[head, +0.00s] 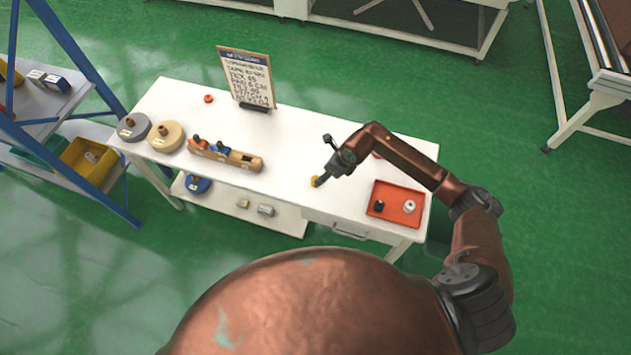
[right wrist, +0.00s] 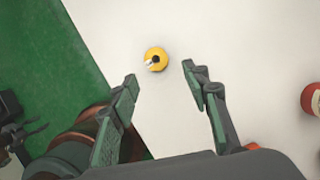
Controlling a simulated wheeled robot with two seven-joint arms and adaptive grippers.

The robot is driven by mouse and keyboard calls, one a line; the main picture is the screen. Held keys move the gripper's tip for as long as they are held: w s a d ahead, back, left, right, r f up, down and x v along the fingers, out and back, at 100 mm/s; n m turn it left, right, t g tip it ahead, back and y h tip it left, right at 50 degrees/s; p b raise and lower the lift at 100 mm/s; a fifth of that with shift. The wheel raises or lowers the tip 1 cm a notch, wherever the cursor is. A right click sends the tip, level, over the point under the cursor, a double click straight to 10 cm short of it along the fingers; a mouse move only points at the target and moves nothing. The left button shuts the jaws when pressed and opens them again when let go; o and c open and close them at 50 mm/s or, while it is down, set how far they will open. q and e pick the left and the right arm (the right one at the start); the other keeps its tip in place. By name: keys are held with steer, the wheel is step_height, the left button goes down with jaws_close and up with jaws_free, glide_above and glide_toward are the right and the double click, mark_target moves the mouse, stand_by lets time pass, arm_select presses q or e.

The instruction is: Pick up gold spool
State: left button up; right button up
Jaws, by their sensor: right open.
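The gold spool (right wrist: 155,60) sits on the white table top in the right wrist view, near the table's front edge. In the head view it shows as a small yellow spot (head: 314,182) at the tip of my right gripper (head: 322,178), partly hidden by it. My right gripper in the wrist view (right wrist: 160,82) is open, with a finger on each side of bare table. The spool lies just beyond the fingertips, roughly in line with the gap between them, and is not held.
The white table (head: 290,130) holds a red tray (head: 412,192) with small spools at right, a wooden rack (head: 225,155), grey and tan discs at left, and a standing sign (head: 246,76) at the back. A red spool (right wrist: 312,98) is at the wrist view's right edge.

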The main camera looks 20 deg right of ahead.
steer(key=x, duration=0.7)
steer(key=shift+a+f, duration=0.15)
steer(key=shift+a, duration=0.1)
steer(key=shift+c, duration=0.5)
steer(key=c, duration=0.9)
